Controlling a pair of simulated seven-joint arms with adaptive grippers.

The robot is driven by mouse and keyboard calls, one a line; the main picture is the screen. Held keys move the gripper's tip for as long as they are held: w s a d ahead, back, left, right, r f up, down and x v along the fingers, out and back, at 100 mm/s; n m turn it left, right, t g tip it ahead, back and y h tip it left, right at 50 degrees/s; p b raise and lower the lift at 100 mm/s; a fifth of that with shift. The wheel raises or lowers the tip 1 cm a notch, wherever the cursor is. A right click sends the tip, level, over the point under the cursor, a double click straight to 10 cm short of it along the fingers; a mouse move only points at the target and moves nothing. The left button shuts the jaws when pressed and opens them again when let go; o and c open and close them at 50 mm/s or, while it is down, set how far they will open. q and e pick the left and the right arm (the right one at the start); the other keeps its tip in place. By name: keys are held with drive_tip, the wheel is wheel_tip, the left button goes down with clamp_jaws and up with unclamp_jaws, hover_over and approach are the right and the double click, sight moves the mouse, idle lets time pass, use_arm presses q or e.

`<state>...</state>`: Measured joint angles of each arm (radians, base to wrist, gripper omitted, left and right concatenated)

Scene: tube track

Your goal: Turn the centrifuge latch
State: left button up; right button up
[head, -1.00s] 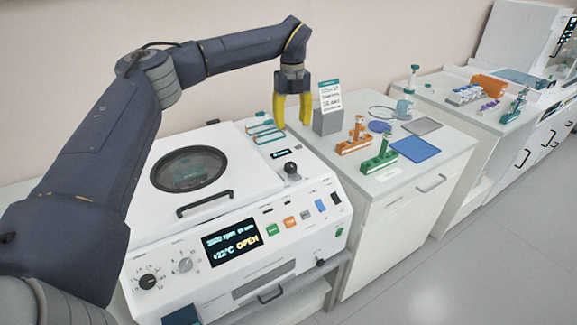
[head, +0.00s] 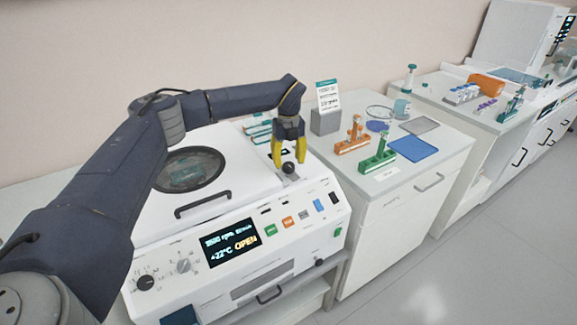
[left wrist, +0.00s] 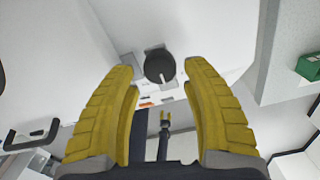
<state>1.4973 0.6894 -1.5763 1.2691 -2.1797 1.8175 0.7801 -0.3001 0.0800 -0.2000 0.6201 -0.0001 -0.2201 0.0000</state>
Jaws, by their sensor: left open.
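The latch is a black round knob (head: 289,168) on a small light plate at the right of the centrifuge top. My left gripper (head: 288,160) points down at the knob, its yellow fingers open. In the left wrist view the knob (left wrist: 159,66) lies between and just beyond the fingertips, with clear gaps on both sides. I cannot tell whether the fingertips reach its height.
Right of the centrifuge, a counter holds an orange tube rack (head: 352,143), a green tube rack (head: 379,158), a blue mat (head: 413,148) and a grey sign holder (head: 325,120). The lid handle (head: 203,204) lies left of the latch.

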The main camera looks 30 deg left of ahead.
sight(291, 172)
use_arm(q)
drive_tip(key=shift+f, duration=1.35)
drive_tip(key=shift+c, duration=0.5)
drive_tip(key=c, duration=0.9)
clamp_jaws()
